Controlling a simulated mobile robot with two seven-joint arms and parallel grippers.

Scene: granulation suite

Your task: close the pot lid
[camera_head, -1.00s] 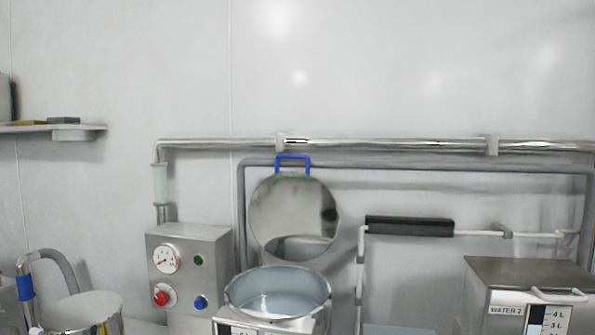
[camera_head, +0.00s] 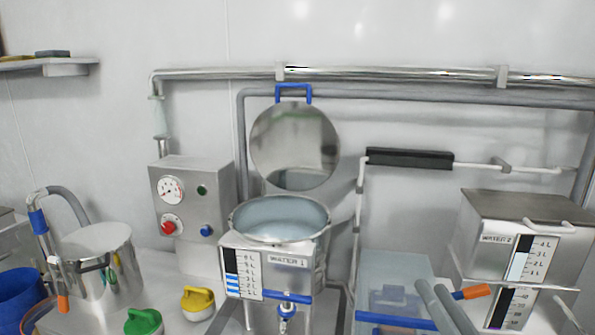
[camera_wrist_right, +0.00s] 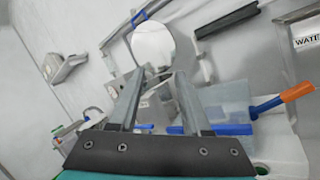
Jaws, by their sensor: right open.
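The pot (camera_head: 318,222) is a round steel vessel with an open top, behind a front panel labelled WATER 1. Its lid (camera_head: 295,145) is a round shiny disc standing upright behind the rim, with a blue handle (camera_head: 294,88) at the top. The lid also shows in the right wrist view (camera_wrist_right: 153,46), with its blue handle (camera_wrist_right: 139,19) at the upper left. My right gripper (camera_head: 431,288) is at the lower right in the head view, apart from the lid. Its fingers (camera_wrist_right: 160,73) are open with nothing held between them. My left gripper is out of view.
A control box (camera_head: 215,185) stands left of the pot. A WATER 2 container (camera_head: 515,210) stands at the right. A clear blue-tinted panel (camera_head: 395,268) lies between them. A steel pipe (camera_head: 390,73) runs along the wall above the lid. Another steel vessel (camera_head: 98,240) stands at the left.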

